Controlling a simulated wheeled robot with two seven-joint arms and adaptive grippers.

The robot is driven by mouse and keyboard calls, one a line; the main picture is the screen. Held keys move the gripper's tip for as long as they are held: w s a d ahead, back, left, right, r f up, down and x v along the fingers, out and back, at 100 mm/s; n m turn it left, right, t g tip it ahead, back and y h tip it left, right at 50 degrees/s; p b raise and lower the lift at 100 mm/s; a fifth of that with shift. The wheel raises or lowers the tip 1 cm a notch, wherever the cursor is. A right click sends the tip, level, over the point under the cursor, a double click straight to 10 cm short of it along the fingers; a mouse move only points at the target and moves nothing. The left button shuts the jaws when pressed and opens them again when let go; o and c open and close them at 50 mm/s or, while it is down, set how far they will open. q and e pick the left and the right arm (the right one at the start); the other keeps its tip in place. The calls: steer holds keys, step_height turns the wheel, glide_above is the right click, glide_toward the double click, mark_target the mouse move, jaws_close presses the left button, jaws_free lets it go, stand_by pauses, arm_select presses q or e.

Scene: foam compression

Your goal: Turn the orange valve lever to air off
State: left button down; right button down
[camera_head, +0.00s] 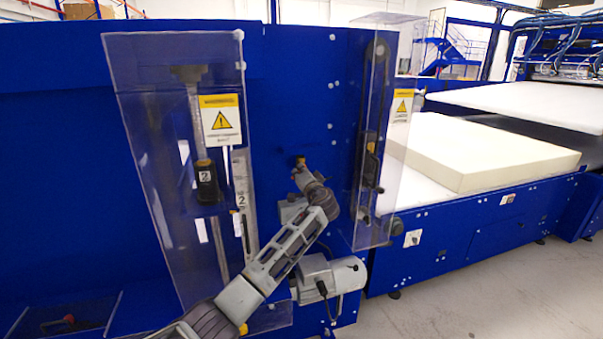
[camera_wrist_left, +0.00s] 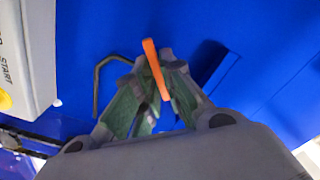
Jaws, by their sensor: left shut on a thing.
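The orange valve lever (camera_wrist_left: 154,67) shows in the left wrist view as a narrow bar, tilted slightly from upright, in front of the blue panel. My left gripper (camera_wrist_left: 152,70) is shut on the lever, with a green-padded finger on each side. In the head view my left arm reaches up from the bottom, and my left gripper (camera_head: 300,166) is at the blue machine panel between two clear guards. There the gripper hides most of the lever. Any air-off marking cannot be made out. My right gripper is not in view.
Clear guards with yellow warning signs stand left (camera_head: 221,120) and right (camera_head: 401,112) of my gripper. A grey motor (camera_head: 345,275) is below my arm. In the wrist view, a bent metal rod (camera_wrist_left: 97,85) and a white START box (camera_wrist_left: 25,60) are left of the lever.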

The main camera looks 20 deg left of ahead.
arm_select(q)
steer(key=shift+s+a+r+m+p, duration=0.1)
steer(key=shift+r+m+p, duration=0.15)
steer(key=shift+m+p, duration=0.8)
steer(key=shift+w+r+m+p, duration=0.15)
steer(key=shift+m+p, duration=0.3)
steer(key=shift+m, duration=1.1)
steer(key=shift+s+a+r+m+p, duration=0.15)
steer(key=shift+r+m+p, duration=0.15)
steer(key=shift+m+p, duration=0.75)
steer(key=shift+d+m, duration=0.1)
steer(key=shift+m, duration=0.35)
steer(key=c, duration=1.6)
jaws_free()
steer(key=shift+s+d+f, duration=0.1)
steer(key=shift+s, duration=0.05)
steer(key=v, duration=1.1)
steer(key=shift+s+d, duration=0.2)
steer(key=shift+d, duration=0.05)
